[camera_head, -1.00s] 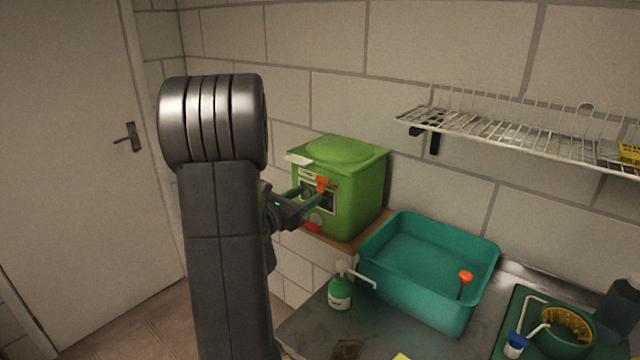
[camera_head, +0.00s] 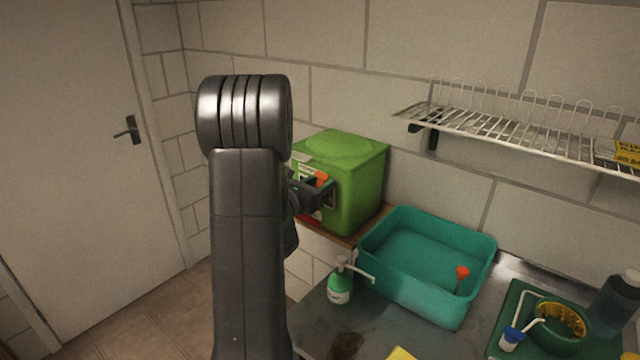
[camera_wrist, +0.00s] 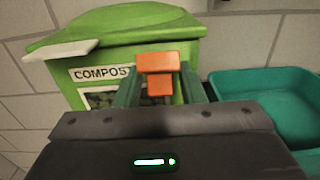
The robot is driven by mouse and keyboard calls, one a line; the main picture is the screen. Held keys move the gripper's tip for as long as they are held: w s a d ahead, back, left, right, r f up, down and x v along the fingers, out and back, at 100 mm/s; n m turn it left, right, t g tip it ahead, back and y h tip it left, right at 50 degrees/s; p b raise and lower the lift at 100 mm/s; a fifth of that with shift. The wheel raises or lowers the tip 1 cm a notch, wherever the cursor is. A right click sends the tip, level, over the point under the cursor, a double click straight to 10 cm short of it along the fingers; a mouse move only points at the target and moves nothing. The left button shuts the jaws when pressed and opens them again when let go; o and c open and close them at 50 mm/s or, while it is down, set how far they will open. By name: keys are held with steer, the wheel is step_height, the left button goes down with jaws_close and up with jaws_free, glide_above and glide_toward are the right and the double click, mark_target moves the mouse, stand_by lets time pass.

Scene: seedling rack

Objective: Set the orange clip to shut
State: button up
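The orange clip (camera_wrist: 158,63) is on the front of the green compost box (camera_wrist: 110,45), right of the "COMPOST" label. In the head view the clip (camera_head: 321,179) shows just past my gripper (camera_head: 316,186), on the box (camera_head: 362,185). In the wrist view the dark green fingers of my gripper (camera_wrist: 160,76) stand apart, one on each side of the clip. Whether they touch it is hard to tell. The clip's lower part is partly hidden by my gripper body, and my arm covers the box's left side in the head view.
A white tab (camera_wrist: 62,50) sticks out at the box's left. A wire rack (camera_head: 500,130) hangs on the wall. A door (camera_head: 70,150) is at left.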

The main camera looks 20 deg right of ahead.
steer(key=shift+r, duration=0.1)
steer(key=r+y+p, duration=0.1)
steer(key=p, duration=0.1)
steer(key=r+g+y+p, duration=0.1)
steer(key=p, duration=0.1)
steer(key=shift+w+d+y+p, duration=0.1)
steer(key=shift+d+y+p, duration=0.1)
steer(key=shift+y+p, duration=0.1)
steer(key=p, duration=0.1)
steer(key=g+y+p, duration=0.1)
steer(key=g+y, duration=0.1)
steer(key=shift+w+d+r+p, duration=0.15)
steer(key=shift+w+d+p, duration=0.15)
steer(key=shift+p, duration=0.1)
steer(key=shift+w+d+r+g+y, duration=0.1)
steer(key=shift+d+r+g+y, duration=0.15)
steer(key=shift+y, duration=0.4)
steer(key=shift+w+d+r+g+y, duration=0.15)
steer(key=shift+g+y, duration=0.2)
steer(key=shift+y, duration=0.3)
steer(key=shift+d+y+p, duration=0.15)
steer(key=shift+y+p, duration=0.15)
